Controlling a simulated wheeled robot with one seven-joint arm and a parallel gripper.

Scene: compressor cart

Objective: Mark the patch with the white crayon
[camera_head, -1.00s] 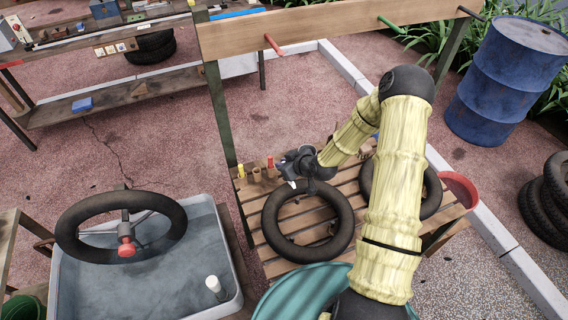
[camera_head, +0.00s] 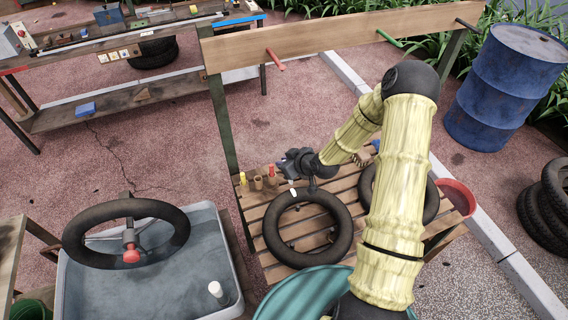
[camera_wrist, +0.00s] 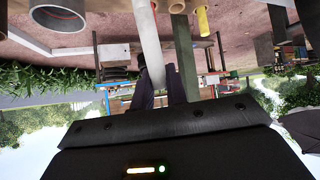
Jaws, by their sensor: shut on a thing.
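My gripper (camera_head: 293,180) is shut on the white crayon (camera_head: 292,191), whose pale end shows below the dark fingers in the head view. In the wrist view the crayon (camera_wrist: 149,45) is a long pale stick rising from between the fingers (camera_wrist: 160,88). The gripper is over the far left rim of a black inner tube (camera_head: 268,232) that lies flat on a slatted wooden bench (camera_head: 262,250). I cannot tell whether the crayon touches the tube. I cannot make out the patch in either view.
Yellow (camera_head: 242,179), brown and red (camera_head: 271,170) upright pieces stand at the bench's back left corner, close to my gripper. A second tube (camera_head: 431,205) lies partly behind my arm. A water tub (camera_head: 237,270) is at left, and a wooden beam (camera_head: 340,38) with hooks stands behind.

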